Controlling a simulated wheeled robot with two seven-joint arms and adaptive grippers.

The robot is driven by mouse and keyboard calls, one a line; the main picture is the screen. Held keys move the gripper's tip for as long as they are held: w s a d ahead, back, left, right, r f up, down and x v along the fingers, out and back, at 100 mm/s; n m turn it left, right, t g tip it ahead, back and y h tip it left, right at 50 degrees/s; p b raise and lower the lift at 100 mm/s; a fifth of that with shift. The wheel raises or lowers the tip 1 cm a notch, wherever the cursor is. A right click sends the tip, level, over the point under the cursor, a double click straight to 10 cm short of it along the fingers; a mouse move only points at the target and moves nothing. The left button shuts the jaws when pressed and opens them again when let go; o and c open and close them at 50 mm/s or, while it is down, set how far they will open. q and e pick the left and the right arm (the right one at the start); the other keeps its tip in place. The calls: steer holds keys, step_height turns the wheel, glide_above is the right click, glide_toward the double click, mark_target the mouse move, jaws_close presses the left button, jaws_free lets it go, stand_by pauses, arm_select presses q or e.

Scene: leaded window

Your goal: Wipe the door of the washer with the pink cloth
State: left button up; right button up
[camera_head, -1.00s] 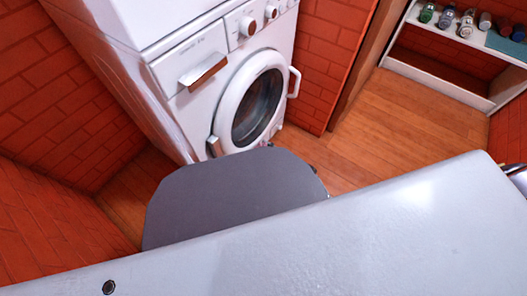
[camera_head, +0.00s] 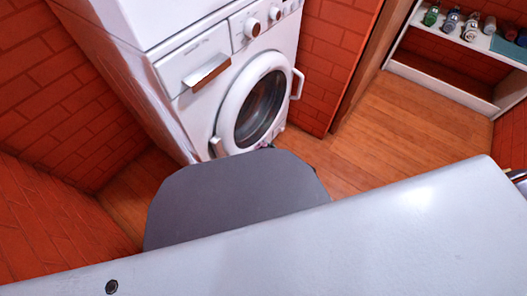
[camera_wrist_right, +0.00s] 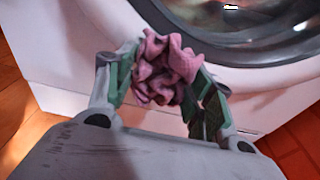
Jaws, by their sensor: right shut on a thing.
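The white washer (camera_head: 200,75) stands at the upper left of the head view. Its round door (camera_head: 255,105), with a white rim and dark glass, faces me and looks shut. In the right wrist view the door (camera_wrist_right: 245,25) fills the top. My right gripper (camera_wrist_right: 166,75) is shut on the crumpled pink cloth (camera_wrist_right: 160,70), held between its green-lined fingers in front of the door's lower rim. Whether the cloth touches the rim I cannot tell. In the head view the cloth and gripper are almost wholly hidden behind my grey body. My left gripper is not in view.
A white shelf (camera_head: 440,90) with several bottles (camera_head: 452,20) stands at the upper right. Red brick walls (camera_head: 50,80) flank the washer. The wooden floor (camera_head: 400,130) right of the washer is clear. A pale surface (camera_head: 350,250) crosses the foreground.

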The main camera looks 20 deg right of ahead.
mark_target(266, 137)
steer(key=shift+w+a, duration=0.1)
steer(key=shift+w, duration=0.05)
stand_by(0.3)
steer(key=shift+w+d, duration=0.55)
steer(key=shift+d, duration=0.2)
steer(key=shift+w+d, duration=0.55)
steer(key=shift+d, duration=0.15)
steer(key=shift+w+d+r, duration=0.15)
steer(key=shift+w+d, duration=1.2)
steer(key=shift+d, duration=0.1)
steer(key=shift+s, duration=0.1)
